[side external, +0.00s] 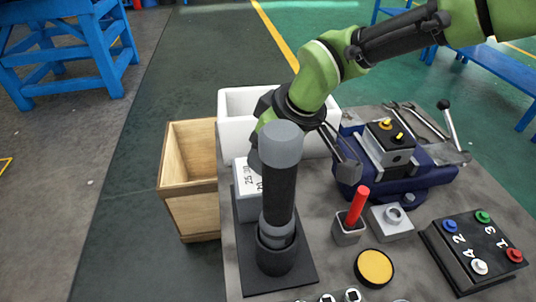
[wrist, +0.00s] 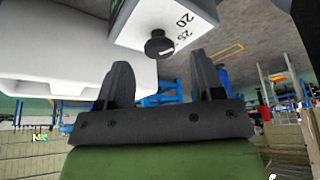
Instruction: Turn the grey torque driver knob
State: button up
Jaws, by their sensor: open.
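The torque driver (side external: 278,200) stands upright in a black round holder on a dark base plate (side external: 245,272) in the side view. It has a black body and a grey cylindrical knob (side external: 281,145) on top. My gripper (side external: 303,164) is open and empty, behind the driver as seen from the side camera. One finger shows to the right of the knob; the other is partly hidden behind it. In the wrist view the open fingers (wrist: 163,82) have nothing between them, and I cannot make out the driver there.
A light box with a number scale (side external: 247,178) stands behind the driver; the wrist view shows its black knob (wrist: 158,45). A white bin (side external: 236,105), a wooden crate (side external: 190,190), a blue vise (side external: 405,185), a red-handled tool (side external: 357,205) and a button box (side external: 475,250) surround it.

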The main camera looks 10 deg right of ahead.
jog(key=shift+x, duration=1.3)
jog(key=c, duration=0.9)
jog(key=shift+s+m+t+h, duration=0.1)
jog(key=shift+m+t+h, duration=0.3)
jog(key=shift+m, duration=1.2)
jog(key=o, duration=0.9)
notch_tip(320, 180, up, 12)
jog(key=s, duration=0.1)
jog(key=shift+s+d+f, duration=0.15)
jog(key=shift+s+d, duration=0.15)
jog(key=shift+d, duration=0.15)
